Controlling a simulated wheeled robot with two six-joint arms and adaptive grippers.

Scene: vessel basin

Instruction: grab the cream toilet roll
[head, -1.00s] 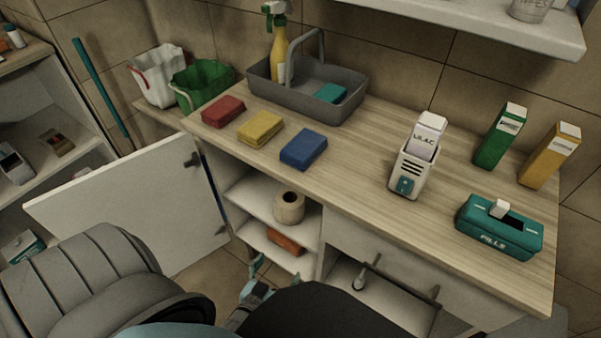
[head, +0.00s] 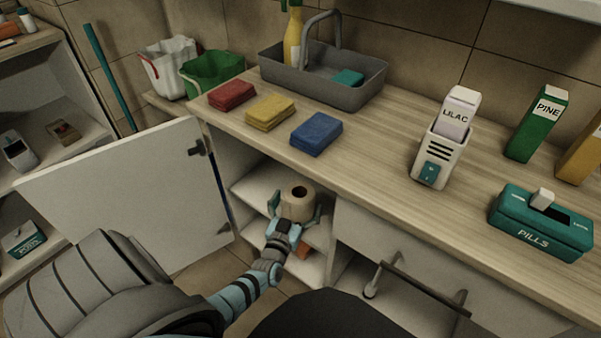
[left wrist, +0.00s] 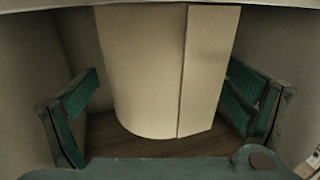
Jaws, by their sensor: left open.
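The cream toilet roll (head: 298,198) stands upright on the upper shelf inside the open cabinet under the counter. My left gripper (head: 294,213) is at the front of the roll, open, with one finger to each side of it. In the left wrist view the roll (left wrist: 150,70) fills the middle, its loose paper edge hanging on its right. The teal fingers of my left gripper (left wrist: 160,108) stand apart on both sides of the roll, with gaps showing between them and the paper. My right gripper is not seen.
The open cabinet door (head: 130,200) stands to the left. An orange-brown item (head: 302,250) lies on the lower shelf. The counter above holds sponges such as the blue one (head: 316,133), and a grey caddy (head: 330,92). A drawer handle (head: 420,290) juts out at right.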

